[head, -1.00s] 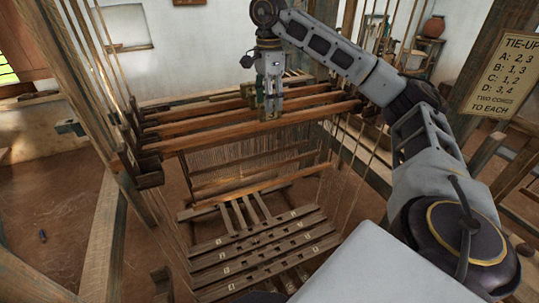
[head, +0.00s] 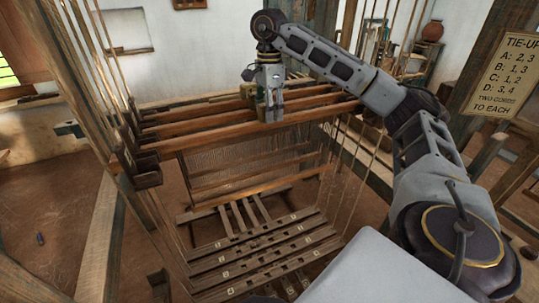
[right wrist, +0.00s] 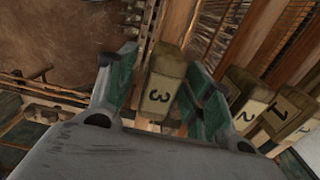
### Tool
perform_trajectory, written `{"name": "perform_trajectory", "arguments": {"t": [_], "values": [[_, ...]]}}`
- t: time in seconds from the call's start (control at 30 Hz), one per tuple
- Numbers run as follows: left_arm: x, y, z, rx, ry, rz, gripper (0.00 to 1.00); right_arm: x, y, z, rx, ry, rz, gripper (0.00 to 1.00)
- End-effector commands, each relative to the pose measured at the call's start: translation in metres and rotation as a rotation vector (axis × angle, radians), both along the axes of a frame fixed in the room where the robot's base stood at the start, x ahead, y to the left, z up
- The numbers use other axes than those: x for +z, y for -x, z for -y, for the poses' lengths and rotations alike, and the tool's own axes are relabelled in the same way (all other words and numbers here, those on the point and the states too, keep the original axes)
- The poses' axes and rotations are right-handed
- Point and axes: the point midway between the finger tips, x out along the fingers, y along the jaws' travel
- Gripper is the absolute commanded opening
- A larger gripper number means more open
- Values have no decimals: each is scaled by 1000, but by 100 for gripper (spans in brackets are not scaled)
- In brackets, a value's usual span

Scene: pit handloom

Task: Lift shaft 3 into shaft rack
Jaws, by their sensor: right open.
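Shaft 3 carries a tan block marked 3 (right wrist: 160,82), which stands between the two green-padded fingers of my right gripper (right wrist: 158,92) in the right wrist view. The fingers are apart, with a visible gap on the left side of the block; contact on the right side is hard to tell. In the head view my right gripper (head: 269,112) hangs from above over the long wooden shaft bars (head: 205,131), near their middle. Which bar is shaft 3 is hidden there by the gripper. My left gripper is out of view.
Blocks marked 2 (right wrist: 246,108) and 1 (right wrist: 284,117) stand close to the right of block 3. Stepped wooden brackets (head: 147,170) hold the bars' left ends. Numbered wooden slats (head: 265,255) lie below. A tie-up sign (head: 507,75) hangs at right.

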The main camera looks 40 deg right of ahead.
Motion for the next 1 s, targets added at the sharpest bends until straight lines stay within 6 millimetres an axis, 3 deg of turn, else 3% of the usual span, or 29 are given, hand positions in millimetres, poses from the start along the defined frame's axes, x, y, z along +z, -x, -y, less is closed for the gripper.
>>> {"name": "perform_trajectory", "arguments": {"t": [0.3,0.77,1.0], "values": [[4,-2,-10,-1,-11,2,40,-23,0,0,-1,-1,3,51],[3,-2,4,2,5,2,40,-24,0,0,-1,-1,3,51],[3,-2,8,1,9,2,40,-24,0,0,-1,-1,3,20]]}}
